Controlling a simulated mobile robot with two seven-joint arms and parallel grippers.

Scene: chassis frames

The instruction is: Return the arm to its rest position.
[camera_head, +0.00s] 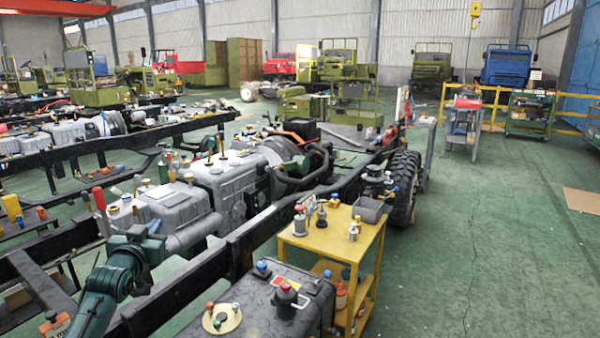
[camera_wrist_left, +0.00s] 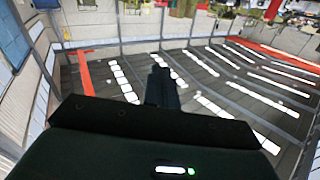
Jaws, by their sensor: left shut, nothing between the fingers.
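My left arm (camera_head: 118,272), dark green and black, comes in from the bottom left in the head view. It is bent upward in front of the grey engine. Its fingers are hard to make out there against the dark parts behind. In the left wrist view my left gripper (camera_wrist_left: 161,85) shows as a dark narrow shape with its fingers together and nothing between them. Behind it are the roof and its bright skylights, so the hand points upward. My right arm and gripper are not in view.
A grey engine (camera_head: 165,205) on a black truck chassis lies just beyond the arm. A yellow trolley (camera_head: 335,238) with bottles and cans stands right of centre, behind a dark tank (camera_head: 255,315) with coloured caps. Green floor (camera_head: 500,260) is open at the right.

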